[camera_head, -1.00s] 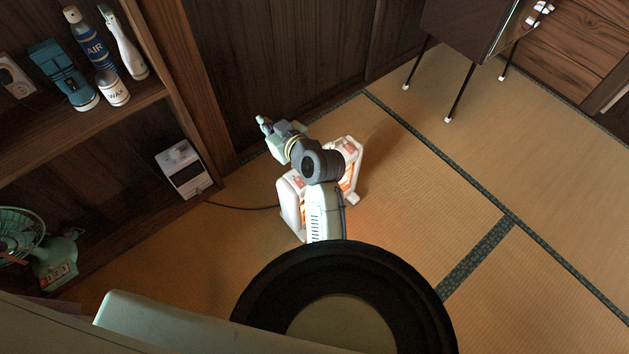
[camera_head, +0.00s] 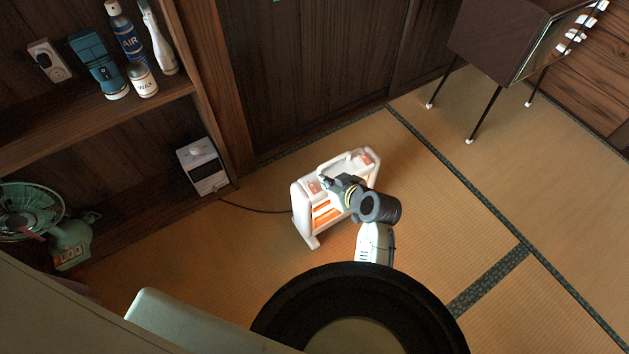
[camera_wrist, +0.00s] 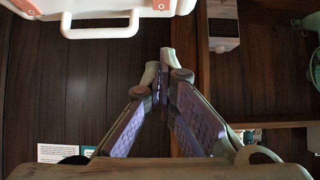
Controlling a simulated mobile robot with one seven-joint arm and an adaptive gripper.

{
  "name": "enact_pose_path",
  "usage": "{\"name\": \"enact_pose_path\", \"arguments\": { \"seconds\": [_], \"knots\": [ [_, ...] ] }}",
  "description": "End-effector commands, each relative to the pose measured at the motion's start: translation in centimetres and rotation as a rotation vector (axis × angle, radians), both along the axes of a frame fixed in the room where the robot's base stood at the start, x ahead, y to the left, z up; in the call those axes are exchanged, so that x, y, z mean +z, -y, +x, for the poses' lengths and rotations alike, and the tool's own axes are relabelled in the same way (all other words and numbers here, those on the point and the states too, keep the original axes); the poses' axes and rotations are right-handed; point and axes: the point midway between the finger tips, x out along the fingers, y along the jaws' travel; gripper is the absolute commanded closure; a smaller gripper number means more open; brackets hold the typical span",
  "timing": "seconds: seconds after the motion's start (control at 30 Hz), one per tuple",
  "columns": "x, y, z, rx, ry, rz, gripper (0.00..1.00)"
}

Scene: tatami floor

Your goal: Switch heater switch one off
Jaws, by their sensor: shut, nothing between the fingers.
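The white heater (camera_head: 302,207) stands on the tatami in the head view, its bars glowing orange. Pinkish switch patches show on its top, one at the left (camera_head: 314,187) and one at the right (camera_head: 368,156); I cannot tell which is switch one or how either is set. My gripper (camera_head: 326,182) appears over the heater's top, close to the left patch, and hides part of the heater. In the wrist view the heater's white edge and handle (camera_wrist: 100,32) lie at the top. My gripper (camera_wrist: 165,56) there is shut and empty, its tips apart from the handle in the picture.
A wooden shelf (camera_head: 110,122) with bottles and cans stands at the left. A white box (camera_head: 203,168) and a green fan (camera_head: 68,240) are below it. A dark legged cabinet (camera_head: 500,40) stands at the back right. Tatami to the right is clear.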

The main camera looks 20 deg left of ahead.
Motion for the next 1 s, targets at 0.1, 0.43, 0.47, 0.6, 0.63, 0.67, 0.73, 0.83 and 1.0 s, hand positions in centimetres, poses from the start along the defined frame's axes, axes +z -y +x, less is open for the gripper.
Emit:
{"name": "enact_pose_path", "arguments": {
  "seconds": [0.1, 0.43, 0.47, 0.6, 0.63, 0.67, 0.73, 0.83, 1.0],
  "knots": [
    [-1.4, -1.7, 1.2, 0.004, -0.001, 0.001, 1.00],
    [-6.1, -5.3, 3.9, 0.002, -0.004, -0.001, 1.00],
    [-6.5, -5.3, 4.0, 0.002, -0.003, -0.001, 1.00],
    [-8.1, -5.4, 4.1, 0.001, 0.000, -0.001, 1.00],
    [-8.3, -5.5, 4.1, 0.002, 0.001, -0.001, 1.00],
    [-8.5, -5.5, 4.2, 0.001, 0.000, 0.000, 1.00],
    [-8.7, -5.5, 4.2, 0.001, 0.001, 0.000, 1.00],
    [-8.9, -5.4, 4.2, 0.001, 0.001, 0.000, 1.00],
    [-8.9, -5.4, 4.2, 0.000, 0.002, 0.000, 1.00]
  ]
}}
